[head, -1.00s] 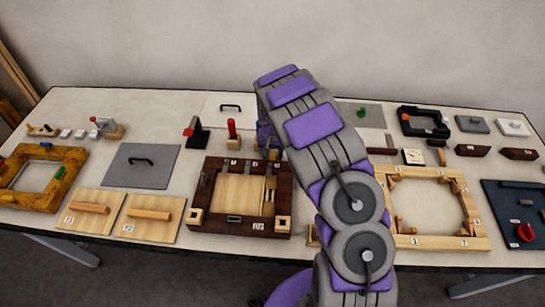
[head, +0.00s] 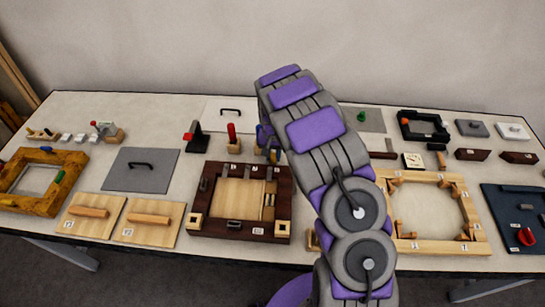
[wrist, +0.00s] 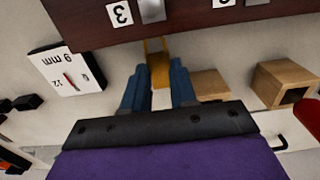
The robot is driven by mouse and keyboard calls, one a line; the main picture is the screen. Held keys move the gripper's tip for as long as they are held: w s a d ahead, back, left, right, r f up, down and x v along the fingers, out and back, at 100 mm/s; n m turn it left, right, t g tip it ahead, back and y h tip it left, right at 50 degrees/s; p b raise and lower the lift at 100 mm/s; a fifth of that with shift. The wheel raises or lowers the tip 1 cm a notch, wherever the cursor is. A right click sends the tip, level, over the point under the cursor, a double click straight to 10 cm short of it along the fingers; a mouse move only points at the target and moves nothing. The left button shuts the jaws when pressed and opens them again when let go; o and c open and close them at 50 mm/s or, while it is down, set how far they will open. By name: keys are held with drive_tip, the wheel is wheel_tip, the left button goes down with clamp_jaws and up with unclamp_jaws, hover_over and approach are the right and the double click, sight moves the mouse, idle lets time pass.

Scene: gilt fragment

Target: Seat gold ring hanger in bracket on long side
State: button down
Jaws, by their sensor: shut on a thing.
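My gripper (wrist: 158,84) has blue fingers, shut on the gold ring hanger (wrist: 156,57) in the wrist view. The hanger's far end meets the edge of the dark wooden frame (wrist: 205,22) in the picture; I cannot tell whether they touch. A grey metal bracket (wrist: 151,10) sits on that rail beside the label 3, a little left of the hanger. In the head view, the dark frame (head: 210,229) lies flat on the table with labelled rails.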

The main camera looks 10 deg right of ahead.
sight(272, 158)
drive_tip(key=s+a+r+n+p, duration=0.1)
drive_tip(key=s+r+n, duration=0.2)
drive_tip(key=r, duration=1.1)
drive_tip(key=s, duration=0.3)
drive_tip(key=shift+s+a+r+n, duration=0.2)
drive_tip(key=shift+s+r+n, duration=0.1)
drive_tip(key=shift+s, duration=0.1)
drive_tip(key=shift+f, duration=0.1)
